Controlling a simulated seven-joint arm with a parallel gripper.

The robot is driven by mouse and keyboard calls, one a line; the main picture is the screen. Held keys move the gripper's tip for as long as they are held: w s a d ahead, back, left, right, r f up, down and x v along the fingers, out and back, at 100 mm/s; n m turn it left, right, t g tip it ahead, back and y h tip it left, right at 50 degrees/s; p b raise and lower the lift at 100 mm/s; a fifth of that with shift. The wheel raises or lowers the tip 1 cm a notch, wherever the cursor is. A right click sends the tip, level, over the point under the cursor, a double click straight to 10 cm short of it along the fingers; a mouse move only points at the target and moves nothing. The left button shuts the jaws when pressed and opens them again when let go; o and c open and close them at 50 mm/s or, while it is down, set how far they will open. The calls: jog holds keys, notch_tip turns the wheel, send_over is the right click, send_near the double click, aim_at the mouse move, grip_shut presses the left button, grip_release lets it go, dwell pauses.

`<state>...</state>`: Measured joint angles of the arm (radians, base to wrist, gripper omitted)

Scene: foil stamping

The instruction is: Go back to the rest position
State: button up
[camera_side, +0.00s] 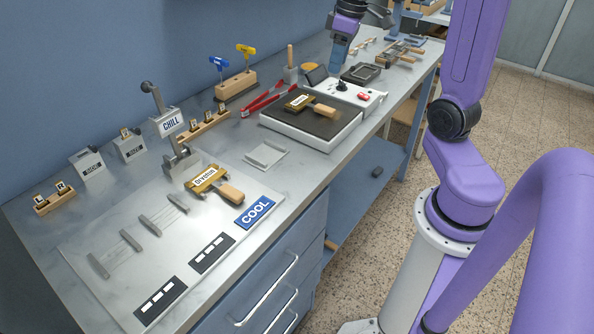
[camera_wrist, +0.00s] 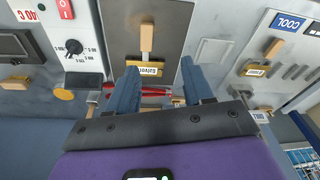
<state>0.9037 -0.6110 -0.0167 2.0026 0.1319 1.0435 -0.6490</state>
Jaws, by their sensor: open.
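My gripper (camera_side: 340,56) is at the top of the side view, above the back of the bench near the hot plate's control box. In the wrist view its two blue fingers (camera_wrist: 160,66) stand wide apart with nothing held between them. A brass stamp (camera_side: 299,102) with a wooden handle lies on the dark hot plate (camera_side: 325,127); it also shows between and beyond the fingers in the wrist view (camera_wrist: 148,69). A second brass stamp (camera_side: 204,180) rests near the CHILL stand, its handle pointing toward the COOL sign (camera_side: 254,212).
The control box (camera_side: 343,93) has a knob and a red switch. Red tongs (camera_side: 266,99) lie beside the hot plate. A wooden block (camera_side: 236,85) holds blue and yellow T-handled tools. The CHILL stand (camera_side: 171,124) rises from the bench. An empty grey cradle (camera_side: 265,155) sits before the hot plate.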

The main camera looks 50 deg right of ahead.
jog(key=s+a+f+n+g, duration=0.15)
jog(key=s+a, duration=0.25)
jog(key=a, duration=0.5)
jog(key=s+a+f+n, duration=0.1)
jog(key=s+a+n, duration=0.25)
jog(key=a, duration=0.45)
jog(key=s+a+f+n, duration=0.1)
jog(key=s+a+n, duration=0.1)
jog(key=s, duration=0.5)
jog(key=s+a+f+n, duration=0.2)
jog(key=s+a, duration=0.1)
jog(key=s, duration=0.4)
jog(key=shift+a+f, duration=0.2)
jog(key=shift+f, duration=0.1)
